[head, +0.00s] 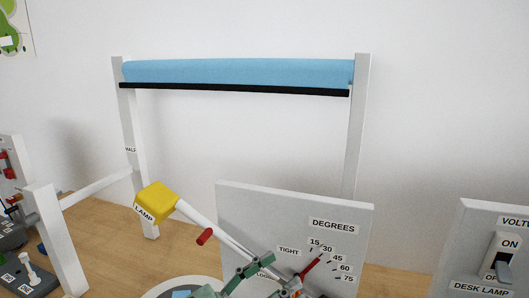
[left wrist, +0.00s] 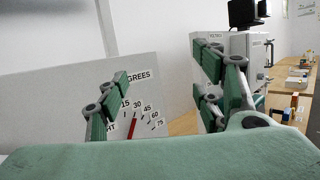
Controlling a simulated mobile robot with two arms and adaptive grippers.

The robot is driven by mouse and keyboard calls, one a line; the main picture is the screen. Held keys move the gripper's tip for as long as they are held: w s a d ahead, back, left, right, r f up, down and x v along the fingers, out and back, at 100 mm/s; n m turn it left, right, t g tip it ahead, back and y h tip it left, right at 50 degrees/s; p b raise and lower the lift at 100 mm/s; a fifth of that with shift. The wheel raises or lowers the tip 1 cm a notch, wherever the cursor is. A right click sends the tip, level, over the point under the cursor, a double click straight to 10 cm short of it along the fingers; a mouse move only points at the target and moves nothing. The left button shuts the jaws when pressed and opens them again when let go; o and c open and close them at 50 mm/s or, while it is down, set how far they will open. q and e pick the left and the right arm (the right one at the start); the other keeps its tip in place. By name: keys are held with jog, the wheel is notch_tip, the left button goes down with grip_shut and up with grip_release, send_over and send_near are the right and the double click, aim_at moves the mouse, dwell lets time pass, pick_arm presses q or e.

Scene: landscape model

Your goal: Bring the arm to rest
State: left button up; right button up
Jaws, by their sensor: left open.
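A desk lamp with a yellow head (head: 157,201) and a white arm (head: 215,234) leans up and left in the head view. A red knob (head: 205,237) sticks out by its arm. The white board (head: 250,215) behind it carries a DEGREES scale with a red pointer (head: 312,266) near the 30 and 45 marks. The pointer also shows in the left wrist view (left wrist: 132,130). My left gripper (head: 238,282) is low in front of the board, open, with its fingers spread apart in the left wrist view (left wrist: 165,95). I see nothing between them. My right gripper is out of view.
A white frame (head: 360,130) with a rolled blue blind (head: 235,72) stands behind. A DESK LAMP switch panel (head: 480,225) is at the right. Grey devices (head: 30,275) sit at the far left. Bare wooden table (head: 110,235) shows between them and the lamp.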

pick_arm(q)
jog(key=w+a+f+n+t+y, duration=0.1)
jog(key=w+a+n+t+y, duration=0.35)
jog(key=n, duration=0.75)
jog(key=w+a+f+n+t+y, duration=0.15)
jog(key=a+n+t+y, duration=0.35)
jog(key=a+n+y, duration=0.6)
jog(key=s+a+f+n+g+y, duration=0.2)
jog(key=s+a+f+n+g, duration=0.15)
jog(key=f+n, duration=0.4)
jog(key=s+a+f+n+g+y, duration=0.2)
jog(key=a+f+n+g+y, duration=0.15)
jog(key=f+n, duration=0.4)
jog(key=s+f+n+g+h, duration=0.1)
jog(key=s+f+n+g, duration=0.35)
jog(key=s+f, duration=0.5)
jog(key=s+f+n+g+h, duration=0.2)
jog(key=s+f+n+g, duration=0.3)
jog(key=s, duration=0.7)
notch_tip(320, 180, down, 28)
jog(key=s+m+g+b, duration=0.1)
jog(key=g, duration=0.1)
jog(key=s+a+f, duration=0.3)
jog(key=s+f, duration=1.3)
jog(key=s, duration=0.1)
jog(key=shift+f+g+y+b, duration=0.25)
jog(key=shift+g+y+b, duration=0.05)
jog(key=shift+g+b, duration=0.1)
